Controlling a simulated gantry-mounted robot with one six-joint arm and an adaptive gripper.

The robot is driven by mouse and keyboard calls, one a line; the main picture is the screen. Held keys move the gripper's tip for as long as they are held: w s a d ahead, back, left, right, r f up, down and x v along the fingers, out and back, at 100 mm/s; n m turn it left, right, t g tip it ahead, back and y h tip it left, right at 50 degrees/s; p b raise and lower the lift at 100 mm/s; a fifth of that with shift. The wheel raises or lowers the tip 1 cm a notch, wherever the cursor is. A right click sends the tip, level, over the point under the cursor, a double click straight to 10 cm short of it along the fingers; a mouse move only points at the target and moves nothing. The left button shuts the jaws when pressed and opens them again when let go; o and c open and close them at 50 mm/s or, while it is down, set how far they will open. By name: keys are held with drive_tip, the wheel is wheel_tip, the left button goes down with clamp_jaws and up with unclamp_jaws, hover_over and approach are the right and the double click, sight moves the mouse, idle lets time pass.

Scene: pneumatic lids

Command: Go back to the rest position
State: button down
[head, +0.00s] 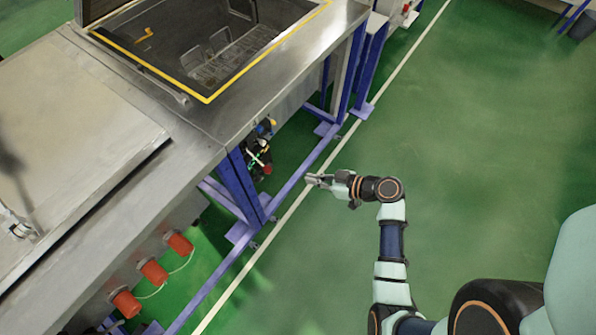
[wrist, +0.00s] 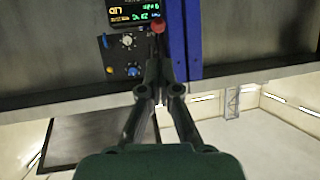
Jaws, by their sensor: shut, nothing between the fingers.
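My gripper (head: 314,180) is shut and empty at the end of my arm in the head view. It is over the green floor, to the right of the metal bench, apart from it. In the wrist view my gripper (wrist: 158,64) has its fingers together, pointing at a control panel (wrist: 132,42) with a lit display (wrist: 134,13), knobs and a red button (wrist: 158,27). The fingers overlap the panel's right part in the picture; I cannot tell the distance.
The metal bench (head: 75,140) has a closed lid at left and an open, yellow-edged bay (head: 208,98) at the back. Blue legs (head: 240,185) and red knobs (head: 153,271) are on its near side. Green floor (head: 480,130) is clear at right.

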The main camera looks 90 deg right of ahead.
drive_tip(key=shift+s+a+r, duration=0.15)
drive_tip(key=shift+s+a, duration=0.25)
drive_tip(key=shift+s, duration=0.4)
drive_tip(key=w+a+r+n+y, duration=0.25)
drive_tip(key=w+a, duration=0.25)
drive_tip(key=w, duration=0.4)
drive_tip(key=w+a+r+n+g+y, duration=0.1)
drive_tip(key=w+a+r, duration=0.35)
drive_tip(key=w, duration=0.45)
drive_tip(key=w+a+r+n+y, duration=0.25)
drive_tip(key=w+a, duration=0.25)
drive_tip(key=w, duration=0.4)
drive_tip(key=w+a+r+t, duration=0.1)
drive_tip(key=w+a+r, duration=0.2)
drive_tip(key=a+r, duration=0.6)
drive_tip(key=w+a+r+t, duration=0.1)
drive_tip(key=w+a+r, duration=0.25)
drive_tip(key=a, duration=0.95)
wheel_tip(320, 180, up, 35)
drive_tip(key=p, duration=3.3)
drive_tip(key=shift+s+p, duration=0.2)
drive_tip(key=shift+p, duration=0.2)
